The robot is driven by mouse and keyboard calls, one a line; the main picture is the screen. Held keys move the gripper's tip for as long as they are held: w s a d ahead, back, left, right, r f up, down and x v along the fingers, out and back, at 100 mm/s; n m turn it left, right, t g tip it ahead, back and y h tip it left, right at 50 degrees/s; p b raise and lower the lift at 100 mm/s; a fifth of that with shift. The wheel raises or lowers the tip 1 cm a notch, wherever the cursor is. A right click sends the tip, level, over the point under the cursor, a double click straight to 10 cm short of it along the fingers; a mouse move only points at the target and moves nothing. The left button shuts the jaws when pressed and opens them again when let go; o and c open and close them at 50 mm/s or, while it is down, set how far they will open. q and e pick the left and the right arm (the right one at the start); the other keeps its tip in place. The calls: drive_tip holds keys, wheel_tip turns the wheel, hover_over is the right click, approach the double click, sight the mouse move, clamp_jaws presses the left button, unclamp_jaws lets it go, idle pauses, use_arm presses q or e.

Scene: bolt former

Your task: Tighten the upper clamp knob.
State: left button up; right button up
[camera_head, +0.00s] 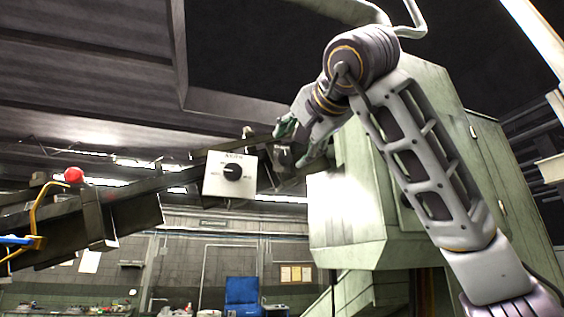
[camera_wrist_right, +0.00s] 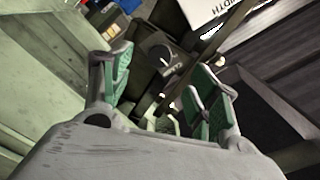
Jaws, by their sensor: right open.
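A dark grey clamp knob (camera_wrist_right: 160,52) shows in the right wrist view, ahead of and between the fingers of my right gripper (camera_wrist_right: 160,80), on a dark bar. In the head view, my right gripper (camera_head: 292,145) is by the sloping rail, with a dark clamp part (camera_head: 281,158) between its fingers. The gripper is open, with green pads spread apart, and I see no pad touching the knob. Which of the clamp knobs is the upper one I cannot tell for sure. My left gripper is not in view.
A white box (camera_head: 230,175) with a black dial hangs on the rail left of my right gripper. A pale green machine cabinet (camera_head: 345,215) stands close below and right of the gripper. A red ball knob (camera_head: 74,174) is on the left along the rail.

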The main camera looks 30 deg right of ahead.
sight(286, 156)
drive_tip(key=x, duration=0.7)
drive_tip(key=shift+w+p, duration=0.15)
drive_tip(key=shift+p, duration=0.15)
drive_tip(key=shift+m, duration=1.2)
drive_tip(key=shift+f+m+b, duration=0.1)
drive_tip(key=shift+m+b, duration=0.4)
drive_tip(key=shift+m, duration=0.2)
drive_tip(key=shift+m+b, duration=0.4)
drive_tip(key=shift+m, duration=1.5)
